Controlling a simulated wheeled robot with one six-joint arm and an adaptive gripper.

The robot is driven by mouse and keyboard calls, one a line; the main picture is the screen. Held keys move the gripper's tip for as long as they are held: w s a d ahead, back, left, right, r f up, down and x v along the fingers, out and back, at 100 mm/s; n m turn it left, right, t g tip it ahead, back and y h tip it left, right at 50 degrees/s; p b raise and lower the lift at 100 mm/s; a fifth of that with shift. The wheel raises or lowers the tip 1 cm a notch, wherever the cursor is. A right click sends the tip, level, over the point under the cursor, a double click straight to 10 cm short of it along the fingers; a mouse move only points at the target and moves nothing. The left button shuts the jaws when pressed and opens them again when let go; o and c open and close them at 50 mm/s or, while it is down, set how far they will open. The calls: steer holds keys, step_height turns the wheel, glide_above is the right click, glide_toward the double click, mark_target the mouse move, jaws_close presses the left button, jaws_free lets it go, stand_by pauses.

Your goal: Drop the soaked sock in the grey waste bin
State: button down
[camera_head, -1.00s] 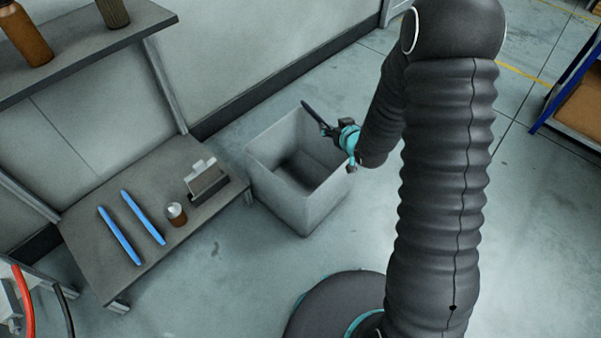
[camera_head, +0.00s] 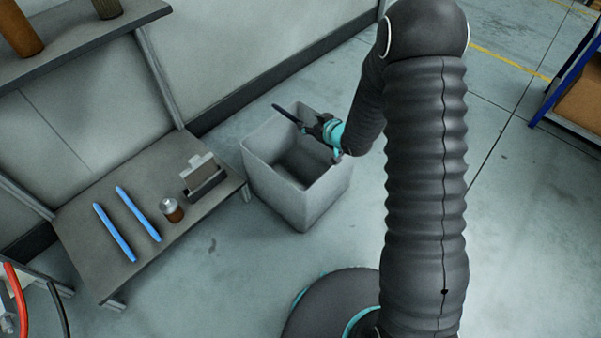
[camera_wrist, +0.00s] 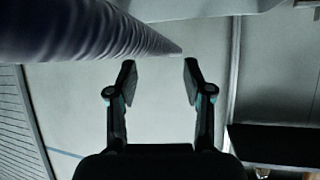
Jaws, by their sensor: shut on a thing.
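The grey waste bin (camera_head: 270,185) is an open-topped square box on the floor at mid-picture in the head view. My gripper (camera_head: 307,127) is over the bin's back part, pointing left. It is shut on a dark, long, narrow thing, seemingly the soaked sock (camera_head: 287,114), which sticks out up and left across the bin's back rim. Its height above the rim is hard to judge. In the wrist view my gripper's fingers (camera_wrist: 158,80) stand apart, and a dark bluish tapering shape (camera_wrist: 80,30) crosses the top left to just beyond the fingertips. The grip itself does not show clearly.
A low grey table (camera_head: 95,275) left of the bin carries two blue bars (camera_head: 138,214), a small brown jar (camera_head: 171,211) and a box of cards (camera_head: 203,178). A shelf (camera_head: 75,48) stands above it. The floor right of the bin is free.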

steer(key=shift+f, duration=0.3)
steer(key=shift+c, duration=1.9)
jaws_free()
steer(key=v, duration=1.2)
